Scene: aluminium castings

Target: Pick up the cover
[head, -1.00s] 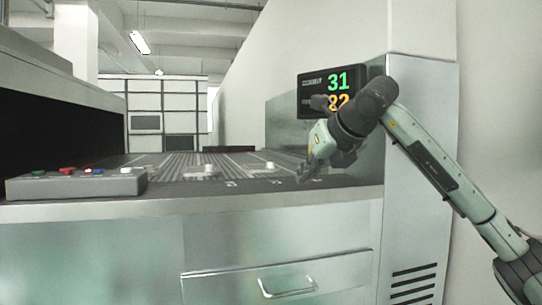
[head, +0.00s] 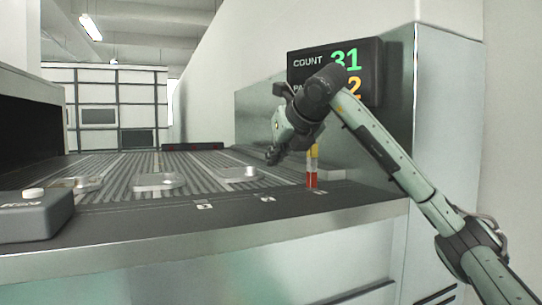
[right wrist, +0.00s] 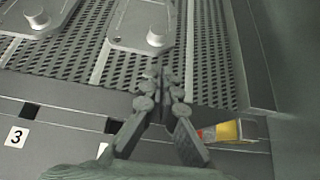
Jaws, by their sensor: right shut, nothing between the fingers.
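Flat silver castings lie on the ribbed grey belt in the head view. I take the right-hand one (head: 237,173) as a cover; another (head: 158,182) lies to its left, and a third (head: 75,184) farther left. Which one is meant, I cannot tell. My right gripper (head: 272,157) is above the belt's right part, near the right-hand casting. In the right wrist view its fingers (right wrist: 160,78) are together and empty. A casting with a round knob (right wrist: 142,22) lies beyond the fingertips, apart from them, with part of another (right wrist: 38,14) to the left. My left gripper is out of view.
A red, yellow and white striped post (head: 312,168) stands close to my right gripper. A metal side wall with a count display (head: 306,62) rises behind my arm. A grey button box (head: 30,215) sits at the left front edge.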

